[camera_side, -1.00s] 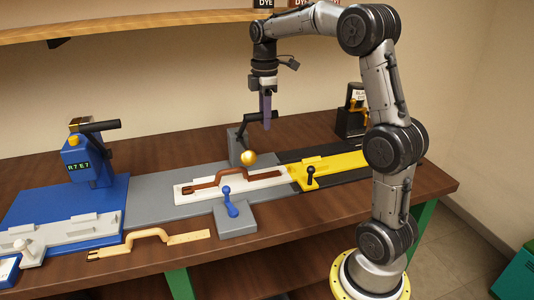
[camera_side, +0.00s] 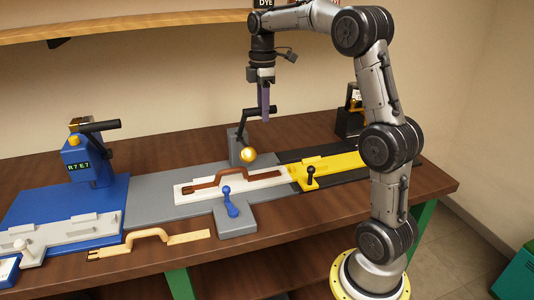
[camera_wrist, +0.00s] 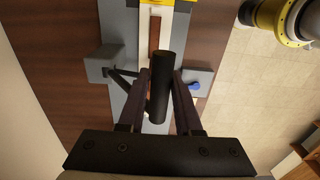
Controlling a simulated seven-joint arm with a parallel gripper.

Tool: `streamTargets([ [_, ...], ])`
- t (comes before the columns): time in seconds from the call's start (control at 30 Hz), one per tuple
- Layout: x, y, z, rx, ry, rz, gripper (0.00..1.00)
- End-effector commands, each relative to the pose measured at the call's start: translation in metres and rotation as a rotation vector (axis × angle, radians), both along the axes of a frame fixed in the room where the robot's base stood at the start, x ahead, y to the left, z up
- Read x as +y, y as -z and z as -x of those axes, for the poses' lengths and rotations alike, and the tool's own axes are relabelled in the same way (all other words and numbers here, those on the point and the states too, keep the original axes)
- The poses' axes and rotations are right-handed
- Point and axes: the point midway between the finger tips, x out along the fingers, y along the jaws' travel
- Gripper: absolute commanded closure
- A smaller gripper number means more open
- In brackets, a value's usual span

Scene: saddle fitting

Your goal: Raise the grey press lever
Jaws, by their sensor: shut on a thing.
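The grey press (camera_side: 240,147) stands at the back edge of the grey base, in the middle of the bench. Its lever (camera_side: 249,111) has a black bar handle, which points right and stands raised above the press block. My gripper (camera_side: 265,117) comes down from above and is shut on the handle. In the wrist view the black handle (camera_wrist: 163,80) lies between the two dark fingers of my gripper (camera_wrist: 162,85). A gold ball (camera_side: 248,155) shows below the lever, in front of the press. Fingers partly hide the handle in the side view.
A brown strap (camera_side: 208,181) lies on a white plate in front of the press. A blue lever (camera_side: 229,203) stands nearer the front, a yellow fixture (camera_side: 330,170) to the right. A blue press (camera_side: 87,160) stands left, and a tan strap (camera_side: 150,237) lies along the front edge.

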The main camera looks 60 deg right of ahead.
Motion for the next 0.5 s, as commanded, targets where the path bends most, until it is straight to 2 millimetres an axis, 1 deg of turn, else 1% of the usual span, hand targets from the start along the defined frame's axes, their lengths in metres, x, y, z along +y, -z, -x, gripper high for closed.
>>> streamTargets([
  [0.03,-0.0041,-0.0055,-0.0036,-0.023,0.002,0.018,0.95],
  [0.1,-0.0043,-0.0056,-0.0035,-0.023,0.002,0.018,0.95],
  [0.13,-0.0043,-0.0056,-0.0035,-0.023,0.002,0.018,0.61],
  [0.23,-0.0038,-0.0048,-0.0032,-0.021,0.002,0.016,0.44],
  [0.27,-0.0036,-0.0046,-0.0029,-0.019,0.002,0.015,0.40],
  [0.5,-0.0024,-0.0027,-0.0021,-0.013,0.001,0.010,0.40],
])
